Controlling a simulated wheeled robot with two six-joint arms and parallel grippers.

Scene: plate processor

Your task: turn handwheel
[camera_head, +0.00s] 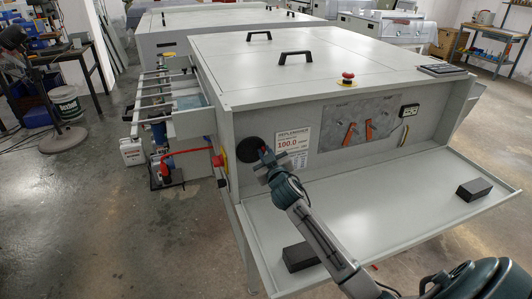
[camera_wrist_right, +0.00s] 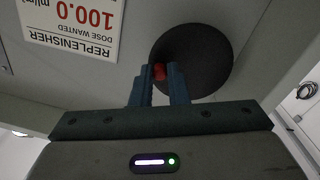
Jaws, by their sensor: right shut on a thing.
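The black round handwheel (camera_head: 249,149) is on the front panel of the grey machine, left of the replenisher label. My right gripper (camera_head: 264,153) reaches up to the right side of the wheel. My left gripper is not in view.
The white replenisher label (camera_head: 292,141) is right of the wheel. Farther right is a grey panel with orange levers (camera_head: 370,130). A fold-down shelf (camera_head: 390,200) below carries two black blocks. A red button (camera_head: 348,76) stands on the machine top.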

